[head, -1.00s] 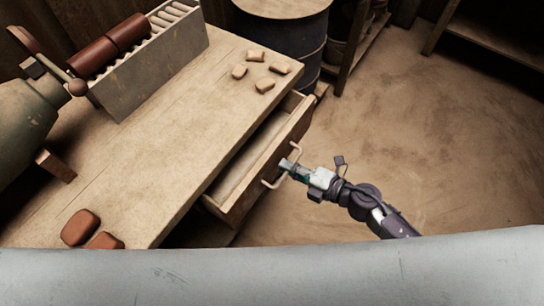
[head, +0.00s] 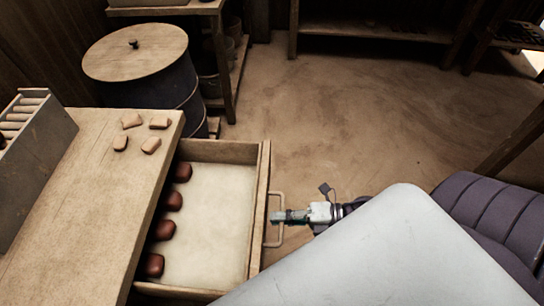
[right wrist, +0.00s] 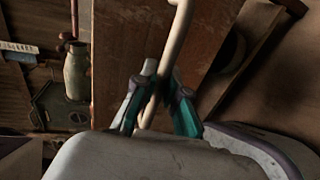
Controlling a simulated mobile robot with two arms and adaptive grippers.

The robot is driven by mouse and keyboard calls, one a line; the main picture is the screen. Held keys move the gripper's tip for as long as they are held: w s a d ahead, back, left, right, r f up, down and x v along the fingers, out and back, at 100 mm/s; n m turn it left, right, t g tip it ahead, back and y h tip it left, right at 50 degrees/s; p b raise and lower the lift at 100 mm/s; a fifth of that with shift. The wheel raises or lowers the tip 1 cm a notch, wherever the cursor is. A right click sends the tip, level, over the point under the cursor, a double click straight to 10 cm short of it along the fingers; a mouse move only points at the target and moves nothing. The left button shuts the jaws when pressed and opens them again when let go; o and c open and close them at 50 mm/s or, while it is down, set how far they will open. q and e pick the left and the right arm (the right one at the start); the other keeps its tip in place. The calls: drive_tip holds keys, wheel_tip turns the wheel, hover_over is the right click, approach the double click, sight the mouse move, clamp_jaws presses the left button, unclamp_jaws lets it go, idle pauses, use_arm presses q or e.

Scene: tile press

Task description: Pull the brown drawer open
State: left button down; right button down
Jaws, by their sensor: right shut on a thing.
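The brown drawer (head: 210,225) stands well out from the right side of the wooden table in the head view. Several dark red-brown tiles lie in a row along its left side, and the rest of its floor is bare. Its pale bar handle (head: 280,220) is on the right face. My right gripper (head: 275,217) is at the handle. In the right wrist view the gripper (right wrist: 160,90) has its fingers on either side of the handle bar (right wrist: 177,40), shut on it. The drawer front (right wrist: 125,40) is behind. My left gripper is not in view.
The wooden table (head: 85,190) carries several small pale tiles (head: 151,146) and a grey rack (head: 35,155) at left. A dark barrel with a wooden lid (head: 135,50) stands behind. The floor (head: 330,120) right of the drawer is clear.

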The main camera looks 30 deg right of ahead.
idle(0.3)
drive_tip(key=c, duration=1.2)
unclamp_jaws()
drive_tip(key=shift+s, duration=0.1)
drive_tip(key=v, duration=1.2)
